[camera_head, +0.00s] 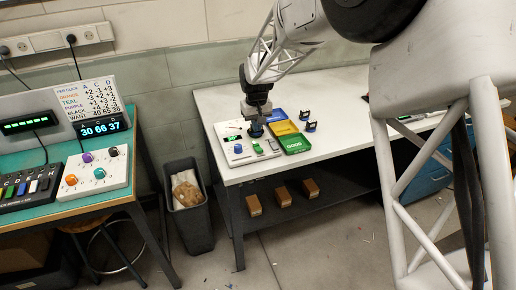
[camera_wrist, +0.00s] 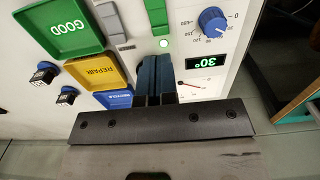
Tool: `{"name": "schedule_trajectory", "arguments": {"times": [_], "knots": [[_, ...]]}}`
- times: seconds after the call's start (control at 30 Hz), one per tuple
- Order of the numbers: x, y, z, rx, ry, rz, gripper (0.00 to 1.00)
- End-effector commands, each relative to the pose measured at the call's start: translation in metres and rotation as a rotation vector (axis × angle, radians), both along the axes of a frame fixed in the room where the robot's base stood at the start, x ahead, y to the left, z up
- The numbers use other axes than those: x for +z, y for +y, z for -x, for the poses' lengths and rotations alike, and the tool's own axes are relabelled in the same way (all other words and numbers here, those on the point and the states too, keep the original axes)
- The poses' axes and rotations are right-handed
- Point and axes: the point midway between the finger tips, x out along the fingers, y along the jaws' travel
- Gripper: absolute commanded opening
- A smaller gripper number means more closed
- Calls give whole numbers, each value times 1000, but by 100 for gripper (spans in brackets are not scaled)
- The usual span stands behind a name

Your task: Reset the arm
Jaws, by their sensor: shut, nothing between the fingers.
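My arm reaches in from the upper right in the head view, and my gripper (camera_head: 257,131) points down over the white tester panel (camera_head: 227,132) on the bench. In the wrist view my gripper (camera_wrist: 157,62) shows two blue-grey fingers close together, with nothing between them. They are over the panel, beside a lit green lamp (camera_wrist: 164,43) and a display reading 30° (camera_wrist: 207,62). A blue knob (camera_wrist: 213,20) with a numbered scale is at the upper right. Whether the fingertips touch the panel cannot be told.
Green GOOD (camera_wrist: 65,27), yellow REPAIR (camera_wrist: 96,72) and blue (camera_wrist: 115,99) trays lie beside the panel. Two small dark servos (camera_wrist: 45,73) (camera_wrist: 66,95) stand beyond them. A separate teal table (camera_head: 100,201) with a control box and a bin (camera_head: 190,222) stand left of the bench.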

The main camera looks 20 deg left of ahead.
Motion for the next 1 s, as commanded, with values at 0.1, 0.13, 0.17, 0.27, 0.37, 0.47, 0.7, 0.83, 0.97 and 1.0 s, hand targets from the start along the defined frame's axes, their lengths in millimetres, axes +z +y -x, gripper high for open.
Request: {"name": "schedule_trajectory", "arguments": {"times": [0.1,0.13,0.17,0.27,0.37,0.47,0.7,0.83,0.97,1.0], "knots": [[1,0,0,0,0,0,0],[1,0,0,0,0,0,0],[1,0,0,0,0,0,0],[1,0,0,0,0,0,0],[1,0,0,0,-1,-1,0],[1,0,0,0,-1,-1,0],[9,-10,0,-11,-4,-3,0],[22,-32,0,-35,-10,-7,0],[42,-65,2,-71,-19,-13,0],[49,-77,4,-84,-23,-15,0]]}}
